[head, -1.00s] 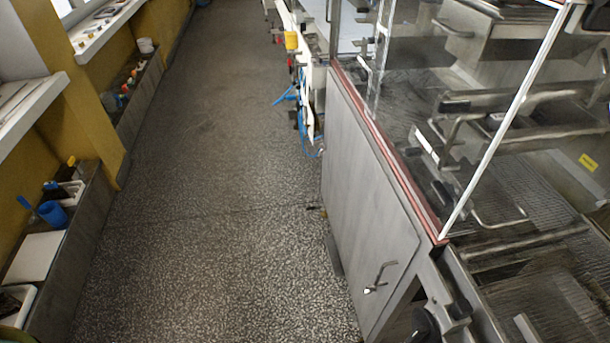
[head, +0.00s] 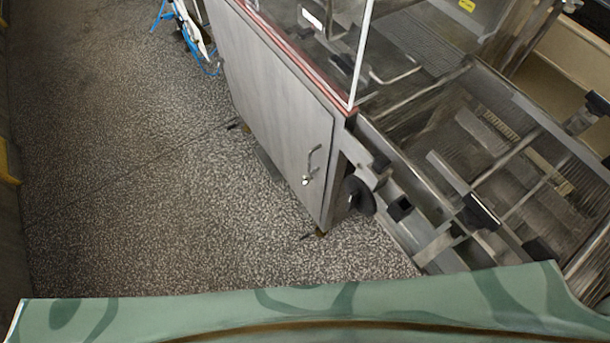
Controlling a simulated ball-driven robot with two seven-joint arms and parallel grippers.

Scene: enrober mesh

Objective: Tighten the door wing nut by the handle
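The machine's grey cabinet door (head: 270,105) stands near the middle of the head view, facing left. A metal handle (head: 313,160) sits near its lower right edge. A small pale fitting (head: 306,181), which looks like the wing nut, is at the handle's lower end. It is too small to tell how tight it is. Neither of my grippers is in view.
Speckled floor (head: 150,190) lies clear left of the door. A black wheel-like part (head: 357,195) and a metal frame with a mesh belt (head: 490,150) are to the right. A green patterned surface (head: 300,315) crosses the bottom.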

